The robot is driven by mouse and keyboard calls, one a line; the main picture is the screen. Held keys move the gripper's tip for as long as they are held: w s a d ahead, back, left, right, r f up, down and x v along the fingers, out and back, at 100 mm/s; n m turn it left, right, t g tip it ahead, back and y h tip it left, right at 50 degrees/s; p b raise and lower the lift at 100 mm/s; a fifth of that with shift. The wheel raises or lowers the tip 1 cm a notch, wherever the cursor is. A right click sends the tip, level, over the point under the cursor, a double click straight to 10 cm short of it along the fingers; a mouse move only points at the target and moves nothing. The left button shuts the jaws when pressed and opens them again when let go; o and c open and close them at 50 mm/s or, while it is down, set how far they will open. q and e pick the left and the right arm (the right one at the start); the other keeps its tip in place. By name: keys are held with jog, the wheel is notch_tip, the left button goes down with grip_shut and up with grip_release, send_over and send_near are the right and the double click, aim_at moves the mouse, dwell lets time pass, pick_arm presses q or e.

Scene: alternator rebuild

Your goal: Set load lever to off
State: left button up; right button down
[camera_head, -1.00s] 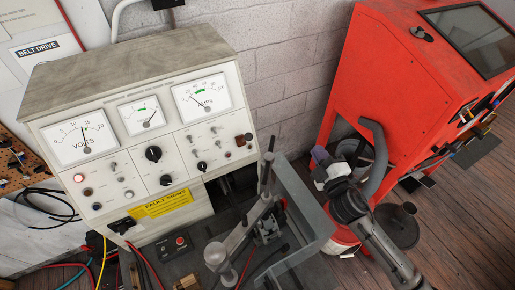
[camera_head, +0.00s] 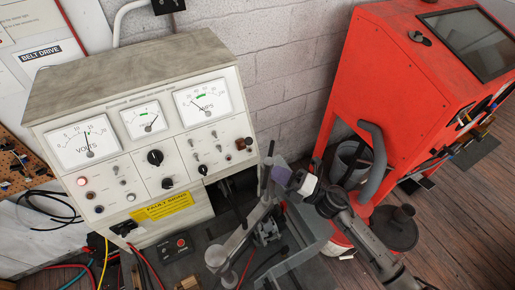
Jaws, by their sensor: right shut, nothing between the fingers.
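The test bench console (camera_head: 140,85) stands at the left, with volts and amps gauges, knobs and small toggle switches on its face. A dark upright lever (camera_head: 265,172) with a black handle rises from the bench just right of the console; I cannot read a label that marks it as the load lever. My right gripper (camera_head: 280,176) comes in from the lower right and points left. Its purple-grey fingers are shut and empty, just right of the dark lever in the picture. I cannot tell whether they touch it. My left gripper is out of view.
A grey clamp arm (camera_head: 238,238) and a metal bench tray (camera_head: 305,233) lie below the lever. A small box with a red button (camera_head: 181,243) sits in front of the console. A red cabinet (camera_head: 365,85) stands at the right. Cables hang at the lower left.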

aim_at(249, 142)
jog(key=w+a+r+p, duration=0.2)
jog(key=w+a, duration=0.3)
jog(key=w, duration=0.1)
jog(key=shift+a+r, duration=0.25)
jog(key=shift+a, duration=0.15)
jog(key=shift+w+a+r+p, duration=0.1)
jog(key=shift+w+r+p, duration=0.35)
jog(key=shift+p, duration=0.4)
jog(key=shift+w+r+m+h, duration=0.15)
jog(key=shift+m+h, duration=0.15)
